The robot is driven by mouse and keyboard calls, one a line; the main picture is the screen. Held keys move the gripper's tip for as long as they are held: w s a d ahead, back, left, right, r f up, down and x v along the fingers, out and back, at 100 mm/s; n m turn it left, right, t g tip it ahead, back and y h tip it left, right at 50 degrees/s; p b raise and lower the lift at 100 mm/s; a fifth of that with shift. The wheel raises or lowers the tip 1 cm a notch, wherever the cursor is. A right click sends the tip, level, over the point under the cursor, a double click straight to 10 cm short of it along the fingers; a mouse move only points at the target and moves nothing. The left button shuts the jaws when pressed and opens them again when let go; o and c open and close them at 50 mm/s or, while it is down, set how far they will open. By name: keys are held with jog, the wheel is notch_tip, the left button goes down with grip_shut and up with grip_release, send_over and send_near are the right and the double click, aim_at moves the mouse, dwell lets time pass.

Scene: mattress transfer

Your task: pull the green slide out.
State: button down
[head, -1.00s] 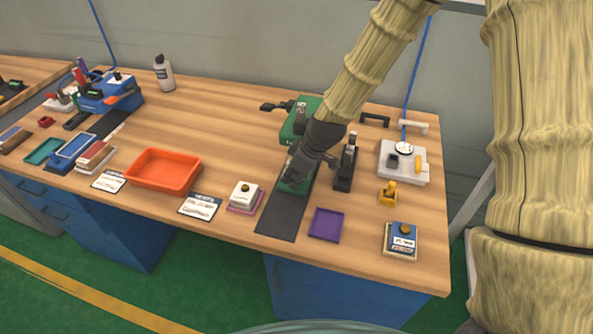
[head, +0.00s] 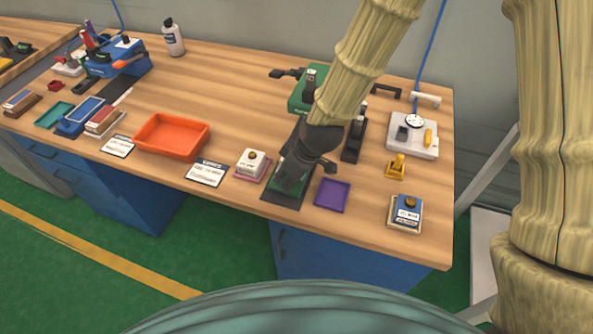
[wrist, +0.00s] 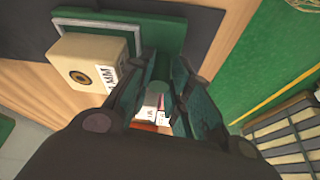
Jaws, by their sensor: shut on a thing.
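The green slide (head: 284,187) lies at the front part of the dark strip on the bench, partly hidden under my gripper (head: 290,178). My gripper is shut on the slide, though the grip itself is hard to see in the head view. In the wrist view, the dark fingers (wrist: 166,88) close around a small green piece, with a green plate (wrist: 165,32) beyond them. The green machine body (head: 303,98) stands farther back, with my arm partly in front of it.
A white block with a knob (head: 252,164) is close left of the slide, and a purple tray (head: 332,196) close right. A black upright device (head: 354,140) stands behind the tray. The bench's front edge (head: 240,205) is near. An orange tray (head: 172,137) is farther left.

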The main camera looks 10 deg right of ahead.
jog(key=shift+s+a, duration=0.1)
jog(key=shift+s, duration=0.1)
jog(key=c, duration=1.6)
grip_release()
jog(key=shift+s+a, duration=0.1)
jog(key=shift+r, duration=0.1)
jog(key=shift+d+r, duration=0.2)
jog(key=shift+v, duration=5.7)
